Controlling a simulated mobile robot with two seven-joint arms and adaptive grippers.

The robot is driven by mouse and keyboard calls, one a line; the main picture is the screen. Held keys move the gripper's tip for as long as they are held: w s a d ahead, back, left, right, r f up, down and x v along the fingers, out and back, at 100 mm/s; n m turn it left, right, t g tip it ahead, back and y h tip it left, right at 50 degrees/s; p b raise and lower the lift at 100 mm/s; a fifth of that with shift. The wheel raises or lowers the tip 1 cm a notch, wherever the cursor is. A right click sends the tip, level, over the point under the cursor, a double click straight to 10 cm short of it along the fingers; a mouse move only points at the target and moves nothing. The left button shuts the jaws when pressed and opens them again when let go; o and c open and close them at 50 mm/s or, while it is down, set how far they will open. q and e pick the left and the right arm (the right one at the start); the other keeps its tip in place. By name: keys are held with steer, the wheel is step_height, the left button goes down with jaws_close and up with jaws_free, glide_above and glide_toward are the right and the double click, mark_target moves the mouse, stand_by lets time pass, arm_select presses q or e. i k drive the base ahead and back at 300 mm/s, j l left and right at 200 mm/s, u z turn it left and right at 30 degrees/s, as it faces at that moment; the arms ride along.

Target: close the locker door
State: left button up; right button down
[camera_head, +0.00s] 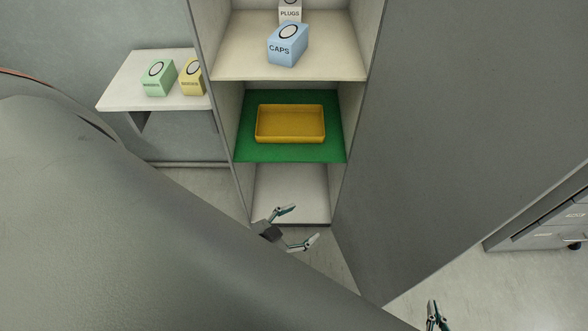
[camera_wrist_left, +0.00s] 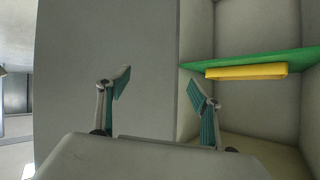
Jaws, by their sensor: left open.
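The locker door (camera_head: 455,110) is a tall grey panel. It stands wide open on the right of the locker in the head view. In the left wrist view a grey panel (camera_wrist_left: 80,60), which looks like the door, fills the left and middle. My left gripper (camera_head: 300,226) is open and empty in front of the lower locker opening, left of the door. Its spread fingers also show in the left wrist view (camera_wrist_left: 160,90), with no visible grip on the panel. My right gripper (camera_head: 436,316) is at the bottom edge, partly cut off, right of the door's lower corner.
The locker holds a blue CAPS box (camera_head: 287,47), a PLUGS box (camera_head: 290,12) and a yellow tray (camera_head: 290,138) on a green shelf (camera_head: 245,150). A side shelf (camera_head: 125,85) with green and yellow boxes is left. A drawer cabinet (camera_head: 545,228) stands right. My arm covers the lower left.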

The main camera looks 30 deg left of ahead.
mark_target(473, 112)
steer(key=i+l+u, duration=0.15)
steer(key=l+u, duration=0.25)
steer(key=l, duration=0.2)
steer(key=l+u, duration=0.4)
steer(key=l, duration=0.15)
steer(key=l+u, duration=0.45)
steer(key=l, duration=0.2)
steer(key=k+l+u, duration=0.15)
steer(key=l+u, duration=0.25)
steer(key=l, duration=0.15)
steer(key=k+l+u, duration=0.2)
steer(key=l+u, duration=0.2)
steer(key=l, duration=0.15)
